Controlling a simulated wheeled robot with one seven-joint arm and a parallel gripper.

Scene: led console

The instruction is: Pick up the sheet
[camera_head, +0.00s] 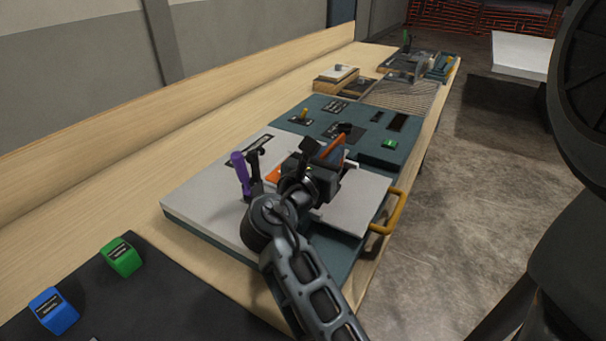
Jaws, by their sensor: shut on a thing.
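My gripper (318,168) is over the middle of the teal and light grey console, and my arm hides part of what is below it. A thin orange piece (333,149), which looks like the sheet, shows upright at the gripper. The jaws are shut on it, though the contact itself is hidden. More orange (275,174) shows just left of the gripper, low at the console; I cannot tell whether it is the same piece.
The console (205,196) has a purple-topped lever (239,168), a black lever (254,160) and a green button (390,144). A white panel (362,205) with a yellow handle (387,212) is at right. Green (122,257) and blue (54,311) blocks lie on a dark mat.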

